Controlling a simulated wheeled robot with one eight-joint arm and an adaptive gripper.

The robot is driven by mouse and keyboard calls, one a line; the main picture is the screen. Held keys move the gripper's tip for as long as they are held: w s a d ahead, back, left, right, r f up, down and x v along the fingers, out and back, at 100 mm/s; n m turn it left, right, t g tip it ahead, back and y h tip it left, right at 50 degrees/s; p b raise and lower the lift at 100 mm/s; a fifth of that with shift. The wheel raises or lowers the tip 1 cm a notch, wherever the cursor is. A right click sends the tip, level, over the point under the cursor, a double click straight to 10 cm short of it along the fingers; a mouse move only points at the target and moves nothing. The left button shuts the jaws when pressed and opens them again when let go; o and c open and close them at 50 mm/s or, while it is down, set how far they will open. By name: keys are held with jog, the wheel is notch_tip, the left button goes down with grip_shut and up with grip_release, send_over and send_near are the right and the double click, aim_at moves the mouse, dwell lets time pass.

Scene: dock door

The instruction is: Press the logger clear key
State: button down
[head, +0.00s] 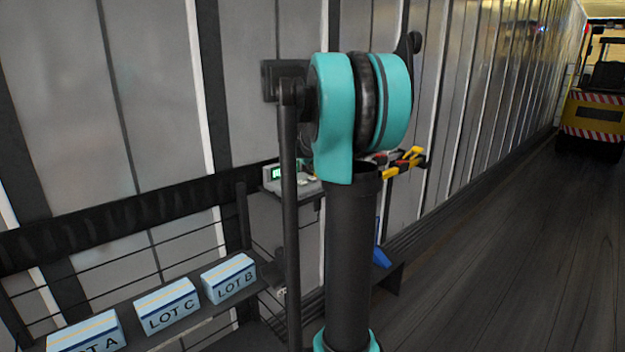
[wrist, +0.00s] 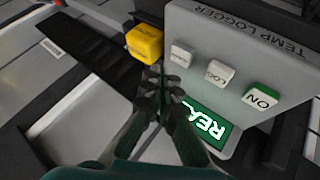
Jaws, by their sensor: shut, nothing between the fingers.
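The temperature logger (wrist: 215,35) is a grey box labelled TEMP LOGGER, turned sideways in the wrist view. It carries a row of keys: a green and white ON key (wrist: 262,97), a white LOG key (wrist: 219,73) and a white key (wrist: 181,54) whose label is too blurred to read. Its green screen (wrist: 212,125) is partly covered by my fingers. My gripper (wrist: 166,82) is shut and empty, its tips close to the blurred-label key; I cannot tell if they touch. In the head view the logger (head: 302,187) sits on a shelf, and my arm hides my gripper.
A yellow block (wrist: 145,43) is close beside the fingertips. Boxes LOT A (head: 87,333), LOT C (head: 167,305) and LOT B (head: 228,278) stand on a lower shelf. Yellow-and-red handles (head: 405,162) show right of my arm. A forklift (head: 592,110) stands far right; the floor there is clear.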

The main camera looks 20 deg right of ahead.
jog(key=shift+r, duration=2.15)
